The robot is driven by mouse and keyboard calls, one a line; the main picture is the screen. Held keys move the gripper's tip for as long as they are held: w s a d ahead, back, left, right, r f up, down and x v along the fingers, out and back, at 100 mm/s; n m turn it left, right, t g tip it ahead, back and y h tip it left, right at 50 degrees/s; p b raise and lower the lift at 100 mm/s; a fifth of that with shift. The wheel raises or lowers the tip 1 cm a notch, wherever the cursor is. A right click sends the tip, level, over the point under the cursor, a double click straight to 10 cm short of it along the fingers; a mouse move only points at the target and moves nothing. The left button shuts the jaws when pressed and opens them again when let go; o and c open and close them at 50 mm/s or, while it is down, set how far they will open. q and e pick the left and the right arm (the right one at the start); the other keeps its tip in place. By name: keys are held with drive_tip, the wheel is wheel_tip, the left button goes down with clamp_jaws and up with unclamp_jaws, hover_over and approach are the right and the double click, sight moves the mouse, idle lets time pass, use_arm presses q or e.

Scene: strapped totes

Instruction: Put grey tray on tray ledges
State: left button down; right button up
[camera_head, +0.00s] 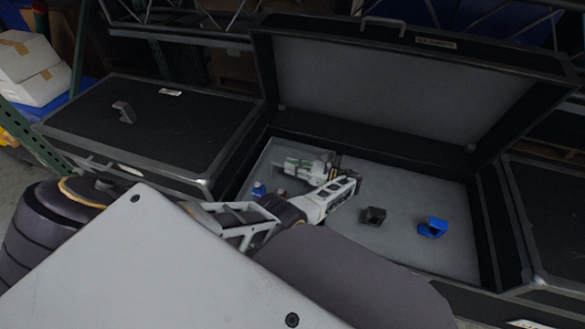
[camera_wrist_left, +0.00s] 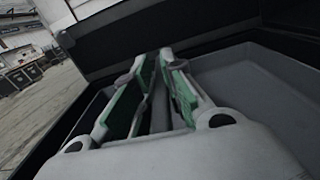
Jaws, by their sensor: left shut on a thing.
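A grey tray (camera_head: 405,252) appears as the flat grey surface inside the open black case; I cannot tell whether it rests on the tray ledges, which I cannot make out. It also shows in the left wrist view (camera_wrist_left: 246,84). My left gripper (camera_head: 290,166) reaches into the case over the tray's left part, its green-padded fingers pointing left. In the left wrist view its fingers (camera_wrist_left: 160,62) are close together around something grey, seemingly part of the tray, though their tips partly hide it. My right gripper is not in view.
A small dark grey block (camera_head: 373,215) and a blue block (camera_head: 433,228) sit inside the case, with a small blue item (camera_head: 258,189) at left. The raised lid (camera_head: 395,90) stands behind. Closed black cases (camera_head: 150,125) flank it. White boxes (camera_head: 28,65) are far left.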

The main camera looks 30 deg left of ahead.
use_arm(q)
drive_tip(key=c, duration=1.5)
unclamp_jaws()
drive_tip(key=shift+b+v, duration=0.45)
drive_tip(key=shift+v, duration=0.7)
drive_tip(key=shift+b+v, duration=0.5)
drive_tip(key=shift+v, duration=0.75)
drive_tip(key=shift+b+v, duration=0.65)
drive_tip(key=shift+v, duration=0.45)
drive_tip(key=shift+d, duration=0.1)
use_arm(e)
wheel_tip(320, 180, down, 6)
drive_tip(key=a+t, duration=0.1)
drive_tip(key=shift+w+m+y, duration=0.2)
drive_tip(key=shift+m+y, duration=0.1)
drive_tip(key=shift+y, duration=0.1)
use_arm(q)
drive_tip(key=shift+w+d, duration=0.1)
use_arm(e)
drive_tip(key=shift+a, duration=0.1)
